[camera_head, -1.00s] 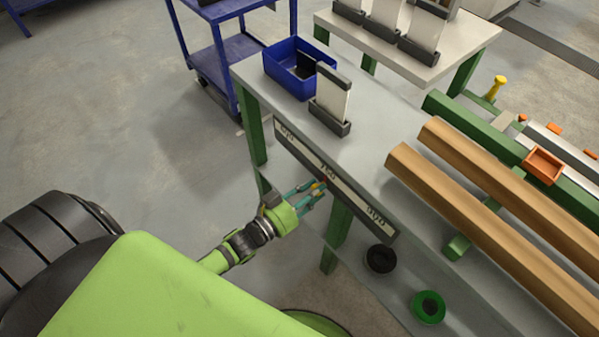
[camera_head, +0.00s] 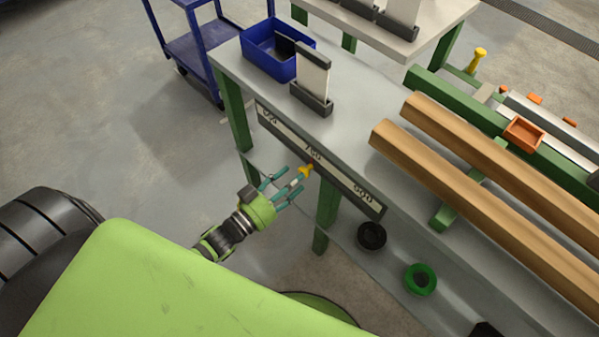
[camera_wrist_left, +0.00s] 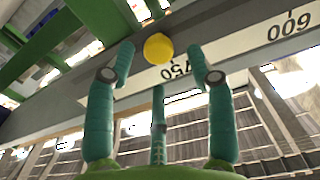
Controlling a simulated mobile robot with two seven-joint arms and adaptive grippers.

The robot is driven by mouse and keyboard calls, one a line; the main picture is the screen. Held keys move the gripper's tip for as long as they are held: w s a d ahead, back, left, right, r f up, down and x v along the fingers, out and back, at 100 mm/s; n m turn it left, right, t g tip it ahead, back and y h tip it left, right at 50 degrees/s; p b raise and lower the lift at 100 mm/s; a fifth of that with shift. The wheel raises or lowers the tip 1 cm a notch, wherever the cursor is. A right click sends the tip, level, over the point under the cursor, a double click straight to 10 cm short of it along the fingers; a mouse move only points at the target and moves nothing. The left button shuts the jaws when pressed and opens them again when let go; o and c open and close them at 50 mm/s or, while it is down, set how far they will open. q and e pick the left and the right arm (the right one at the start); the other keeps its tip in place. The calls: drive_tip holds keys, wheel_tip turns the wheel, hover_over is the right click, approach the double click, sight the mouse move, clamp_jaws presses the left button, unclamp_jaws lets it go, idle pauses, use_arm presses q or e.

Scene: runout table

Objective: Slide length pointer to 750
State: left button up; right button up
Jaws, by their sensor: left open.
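The yellow length pointer knob (camera_head: 305,172) sticks out from the front of the scale strip (camera_head: 345,190), close beside the 750 mark. In the left wrist view the knob (camera_wrist_left: 158,47) is centred just above the middle label, which is partly hidden by a finger. My left gripper (camera_head: 288,188) is open and empty. Its teal fingers point at the knob, with the knob just beyond the tips and apparently apart from them. In the wrist view the fingers (camera_wrist_left: 160,75) stand on either side of the knob. My right gripper is not in view.
The scale is on the front edge of a grey table (camera_head: 345,130). On it are a blue bin (camera_head: 270,62) and an upright plate in a holder (camera_head: 312,85). Long wooden beams (camera_head: 470,190) lie to the right. Black and green rings (camera_head: 421,279) lie on the lower shelf.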

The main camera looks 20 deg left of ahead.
use_arm(q)
drive_tip(key=v, duration=0.8)
drive_tip(key=shift+s, duration=0.2)
drive_tip(key=shift+a, duration=0.15)
drive_tip(key=s+a+f+n+g+y+p, duration=0.1)
drive_tip(key=s+a+f+g+y, duration=0.15)
drive_tip(key=f, duration=0.75)
drive_tip(key=s+a+f+n+g+y+p, duration=0.1)
drive_tip(key=s+f+g+y+p, duration=0.2)
drive_tip(key=f, duration=0.6)
drive_tip(key=s+d+f+g, duration=0.1)
drive_tip(key=s+f+g, duration=0.4)
drive_tip(key=s, duration=0.4)
drive_tip(key=s+d+f+g+y, duration=0.1)
drive_tip(key=s+f+g, duration=0.4)
drive_tip(key=s, duration=0.5)
wheel_tip(320, 180, down, 3)
drive_tip(key=shift+s+d+r+p, duration=0.15)
drive_tip(key=shift+s+d+p, duration=0.05)
drive_tip(key=shift+s+p, duration=0.1)
drive_tip(key=shift+w, duration=0.1)
